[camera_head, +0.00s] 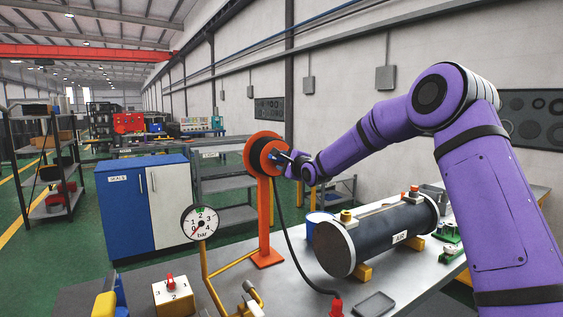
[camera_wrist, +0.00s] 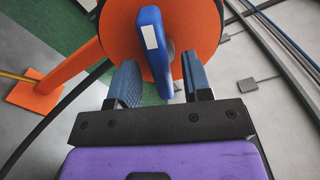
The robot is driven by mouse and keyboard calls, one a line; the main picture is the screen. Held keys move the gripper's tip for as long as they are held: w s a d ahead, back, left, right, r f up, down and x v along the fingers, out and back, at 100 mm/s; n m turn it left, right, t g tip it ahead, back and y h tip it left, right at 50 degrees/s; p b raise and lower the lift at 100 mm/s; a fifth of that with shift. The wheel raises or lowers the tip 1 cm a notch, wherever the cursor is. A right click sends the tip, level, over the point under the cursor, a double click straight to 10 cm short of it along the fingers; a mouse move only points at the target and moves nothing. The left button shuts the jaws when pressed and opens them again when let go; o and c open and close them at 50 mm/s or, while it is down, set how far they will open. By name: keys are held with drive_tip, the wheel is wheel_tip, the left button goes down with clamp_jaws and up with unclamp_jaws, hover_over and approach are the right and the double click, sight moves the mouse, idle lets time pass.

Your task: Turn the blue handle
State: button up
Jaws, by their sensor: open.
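The blue handle (camera_wrist: 152,45) is a flat bar with a white patch, in front of the orange disc (camera_wrist: 205,30) of a hose reel in the wrist view. My gripper (camera_wrist: 160,72) is open, with one finger on each side of the handle's lower part. A gap shows to the right finger; I cannot tell whether the left finger touches it. In the head view the orange reel (camera_head: 258,141) stands on an orange post, and my gripper (camera_head: 291,160) is at its right side. The handle is small and partly hidden there.
A dark cylinder (camera_head: 375,236) with flanged ends lies on the grey bench to the right, below my arm. A pressure gauge (camera_head: 200,222) stands front left of the reel. A black hose (camera_head: 285,235) hangs from the reel to the bench. A blue and white cabinet (camera_head: 128,212) stands left.

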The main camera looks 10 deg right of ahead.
drive_tip(key=shift+x, duration=1)
drive_tip(key=c, duration=0.7)
drive_tip(key=shift+o, duration=0.2)
